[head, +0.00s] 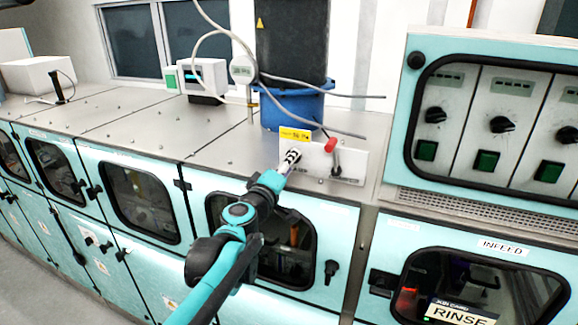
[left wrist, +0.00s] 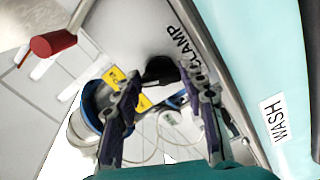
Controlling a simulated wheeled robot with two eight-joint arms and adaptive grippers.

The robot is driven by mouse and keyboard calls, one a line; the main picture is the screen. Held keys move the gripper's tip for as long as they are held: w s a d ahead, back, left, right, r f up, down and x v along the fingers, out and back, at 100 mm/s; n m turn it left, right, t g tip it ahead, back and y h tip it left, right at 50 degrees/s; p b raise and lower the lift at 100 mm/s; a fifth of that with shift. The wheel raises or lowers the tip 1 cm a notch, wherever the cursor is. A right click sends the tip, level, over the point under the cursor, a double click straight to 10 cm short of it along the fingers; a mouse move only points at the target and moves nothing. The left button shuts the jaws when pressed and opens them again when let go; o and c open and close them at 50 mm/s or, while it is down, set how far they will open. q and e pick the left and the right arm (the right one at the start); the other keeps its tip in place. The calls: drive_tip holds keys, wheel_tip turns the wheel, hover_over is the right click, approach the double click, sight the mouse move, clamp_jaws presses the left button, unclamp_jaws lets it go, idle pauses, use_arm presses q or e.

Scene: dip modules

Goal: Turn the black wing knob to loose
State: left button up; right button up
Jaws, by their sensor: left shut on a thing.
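The black wing knob (left wrist: 160,69) shows in the left wrist view, between my fingertips and beside the word CLAMP on a pale panel. My left gripper (head: 290,157) reaches the front of that small white panel (head: 349,167) in the head view. Its fingers (left wrist: 161,84) are shut on the knob, one on each side. In the head view the gripper hides the knob. How far the knob is turned cannot be told. My right gripper is in neither view.
A red-tipped lever (head: 331,145) stands close to the right of my gripper. A black cylinder (head: 291,45) in a blue collar (head: 290,108) stands behind the panel, with grey cables around it. A teal control box (head: 480,110) is at right. The steel top (head: 140,125) is largely clear at left.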

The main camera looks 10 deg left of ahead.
use_arm(q)
drive_tip(key=shift+f+m, duration=0.1)
drive_tip(key=shift+m, duration=0.5)
drive_tip(key=o, duration=1.2)
drive_tip(key=shift+c, duration=0.2)
drive_tip(key=shift+s, duration=0.15)
drive_tip(key=v, duration=1.2)
drive_tip(key=shift+f, duration=0.1)
